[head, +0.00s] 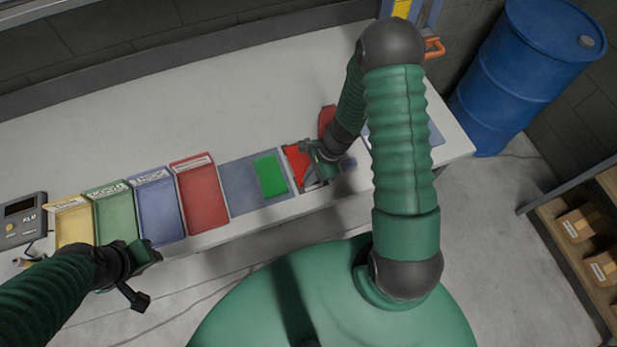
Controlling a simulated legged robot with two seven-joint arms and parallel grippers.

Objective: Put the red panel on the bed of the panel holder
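A red panel (297,161) lies on the worktable beside the green panel, at the right end of the row; its right part is hidden by my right gripper. My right gripper (320,174) is low over the table at the red panel's right side; its fingertips are too small and covered to tell whether they grip it. My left gripper (146,276) is in front of the table edge, fingers spread and empty. I cannot make out the panel holder's bed for certain; a blue-grey surface shows behind my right arm (435,134).
A green panel (270,176) lies on a blue-grey mat (235,187). Red (203,200), blue (158,208), green (115,217) and yellow (74,225) trays stand left of it. A blue barrel (525,75) stands beyond the table's right end. The table's back (220,110) is clear.

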